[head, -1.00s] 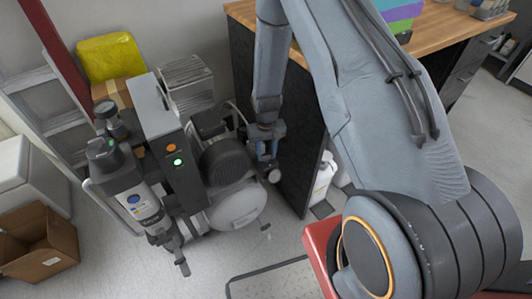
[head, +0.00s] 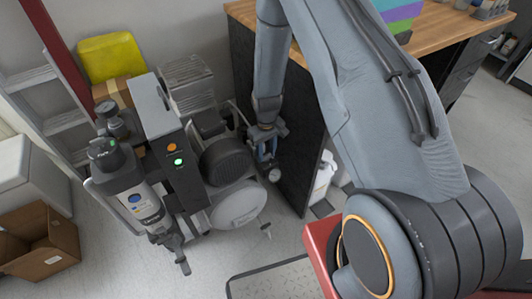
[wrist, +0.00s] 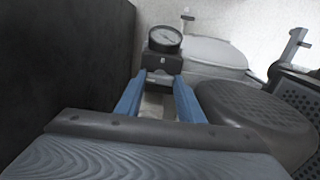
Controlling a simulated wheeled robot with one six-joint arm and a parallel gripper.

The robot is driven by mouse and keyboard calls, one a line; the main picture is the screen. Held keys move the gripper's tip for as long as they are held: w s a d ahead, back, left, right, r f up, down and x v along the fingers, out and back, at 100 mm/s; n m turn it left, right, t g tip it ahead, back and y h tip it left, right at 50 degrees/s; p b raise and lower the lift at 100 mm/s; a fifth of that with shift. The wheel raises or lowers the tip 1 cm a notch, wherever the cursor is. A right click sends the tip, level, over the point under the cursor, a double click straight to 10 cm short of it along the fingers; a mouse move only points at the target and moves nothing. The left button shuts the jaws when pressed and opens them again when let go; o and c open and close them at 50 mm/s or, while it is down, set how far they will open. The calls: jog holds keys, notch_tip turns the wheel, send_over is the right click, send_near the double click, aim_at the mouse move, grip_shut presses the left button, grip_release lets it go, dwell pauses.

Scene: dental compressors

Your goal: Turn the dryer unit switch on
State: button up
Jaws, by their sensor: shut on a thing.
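My gripper (head: 267,150) reaches down between the compressor and a dark cabinet side. In the wrist view its two blue fingers (wrist: 160,80) are shut on a dark block (wrist: 161,62) just below a round pressure gauge (wrist: 165,39). The exact contact is partly hidden. The gauge also shows in the head view (head: 274,175). The tall dark control box (head: 183,185) stands left of the gripper, with an orange button (head: 172,147) and a lit green light (head: 178,162). A grey cylinder unit (head: 140,205) with a label is beside it. I cannot tell which part is the dryer switch.
The black ribbed motor (wrist: 255,115) and pale tank (head: 238,204) lie close to the gripper. The dark cabinet side (head: 305,150) is close on the right in the head view. A cardboard box (head: 40,240) is at lower left. Open floor lies in front.

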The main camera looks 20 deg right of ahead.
jog(key=o, duration=1.1)
jog(key=shift+c, duration=0.2)
jog(key=shift+r, duration=3.95)
jog(key=shift+r, duration=0.1)
notch_tip(320, 180, up, 18)
jog(key=m+p, duration=0.1)
jog(key=p, duration=0.3)
send_over(266, 156)
jog(key=s, duration=0.9)
jog(key=s+r+m+p, duration=0.2)
jog(key=s+r+p, duration=0.1)
jog(key=s+r, duration=1.1)
jog(key=shift+s+a, duration=0.15)
jog(key=shift+s, duration=0.8)
